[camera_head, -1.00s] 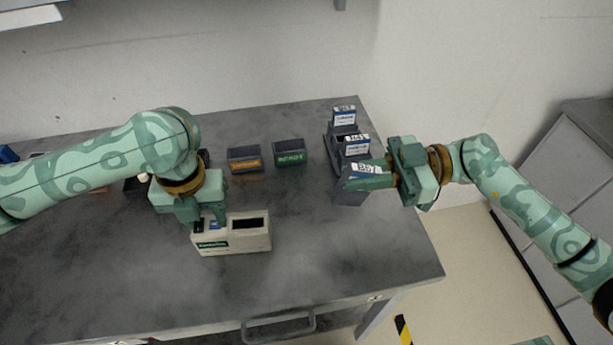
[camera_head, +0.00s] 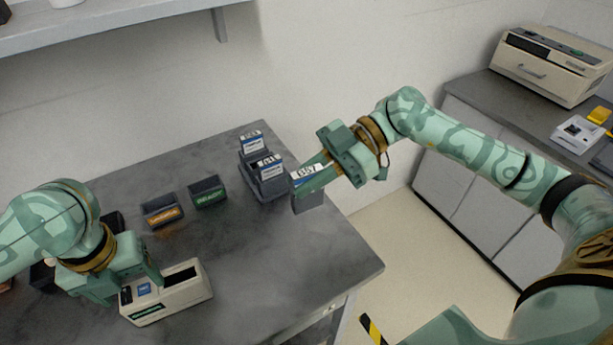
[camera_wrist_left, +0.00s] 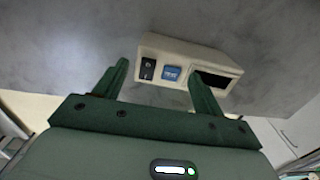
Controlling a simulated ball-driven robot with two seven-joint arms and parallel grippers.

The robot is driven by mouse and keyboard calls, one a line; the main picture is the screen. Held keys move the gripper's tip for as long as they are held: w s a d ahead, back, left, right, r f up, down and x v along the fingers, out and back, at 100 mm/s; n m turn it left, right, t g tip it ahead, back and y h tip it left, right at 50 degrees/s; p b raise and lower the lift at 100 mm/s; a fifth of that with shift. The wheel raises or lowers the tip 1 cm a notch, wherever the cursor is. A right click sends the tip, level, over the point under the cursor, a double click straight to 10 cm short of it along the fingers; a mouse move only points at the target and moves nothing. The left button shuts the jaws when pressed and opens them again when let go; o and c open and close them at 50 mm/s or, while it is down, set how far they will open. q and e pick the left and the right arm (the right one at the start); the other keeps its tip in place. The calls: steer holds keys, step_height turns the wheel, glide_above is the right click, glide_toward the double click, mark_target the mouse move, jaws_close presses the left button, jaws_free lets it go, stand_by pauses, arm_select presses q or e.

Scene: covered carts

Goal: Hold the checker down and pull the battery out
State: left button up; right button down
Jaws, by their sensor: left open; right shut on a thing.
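The cream checker (camera_head: 172,300) sits on the grey table, with a blue button (camera_head: 143,288) and a dark, empty-looking slot (camera_head: 182,273). The checker (camera_wrist_left: 190,50) also shows ahead of my fingers in the left wrist view. My right gripper (camera_head: 318,175) is shut on a dark grey battery (camera_head: 309,203) with a white-and-blue label. It holds this battery beside the battery rack (camera_head: 270,191), near the table's right edge.
The rack holds other labelled batteries (camera_head: 265,165). Two small dark bins stand left of it, one with an orange label (camera_head: 162,211) and one with a green label (camera_head: 208,192). The table's front right is clear. A beige machine (camera_head: 551,65) stands on a far-right counter.

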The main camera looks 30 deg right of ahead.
arm_select(q)
step_height(320, 180, up, 12)
stand_by(0.4)
